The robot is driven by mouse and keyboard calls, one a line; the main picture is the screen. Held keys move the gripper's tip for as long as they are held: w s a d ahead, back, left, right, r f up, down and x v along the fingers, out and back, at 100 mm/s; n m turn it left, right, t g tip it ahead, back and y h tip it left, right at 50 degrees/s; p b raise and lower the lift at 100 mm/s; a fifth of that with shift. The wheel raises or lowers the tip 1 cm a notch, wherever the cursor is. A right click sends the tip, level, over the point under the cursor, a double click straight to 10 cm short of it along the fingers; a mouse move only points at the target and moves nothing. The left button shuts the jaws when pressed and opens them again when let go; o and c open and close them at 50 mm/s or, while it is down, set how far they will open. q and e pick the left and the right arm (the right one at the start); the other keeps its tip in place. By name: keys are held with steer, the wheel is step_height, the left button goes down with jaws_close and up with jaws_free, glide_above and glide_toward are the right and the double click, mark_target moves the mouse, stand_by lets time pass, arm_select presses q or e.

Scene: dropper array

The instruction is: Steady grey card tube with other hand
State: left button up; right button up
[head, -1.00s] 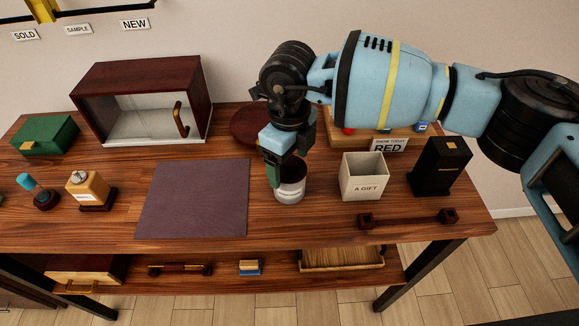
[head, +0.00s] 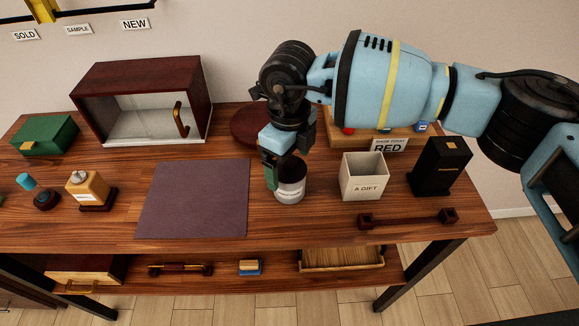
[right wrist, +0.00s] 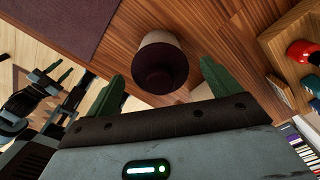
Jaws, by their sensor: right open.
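The grey card tube (head: 290,188) stands upright on the table, right of the purple mat, with a dark top opening and a pale label low on its side. It also shows in the right wrist view (right wrist: 160,62), ahead of the fingers. My right gripper (right wrist: 164,85) is open, with one green finger on either side of the tube. In the head view one finger (head: 271,174) hangs at the tube's left side; the other is hidden. What appears to be my left gripper (right wrist: 55,73) is small at the left of the right wrist view; its opening is unclear.
The white "A GIFT" box (head: 363,181) and a black box (head: 440,167) stand right of the tube. A dark handled bar (head: 408,219) lies in front of them. A round dark red board (head: 250,125) is behind the gripper. The purple mat (head: 194,198) is bare.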

steer(key=shift+r, duration=3.95)
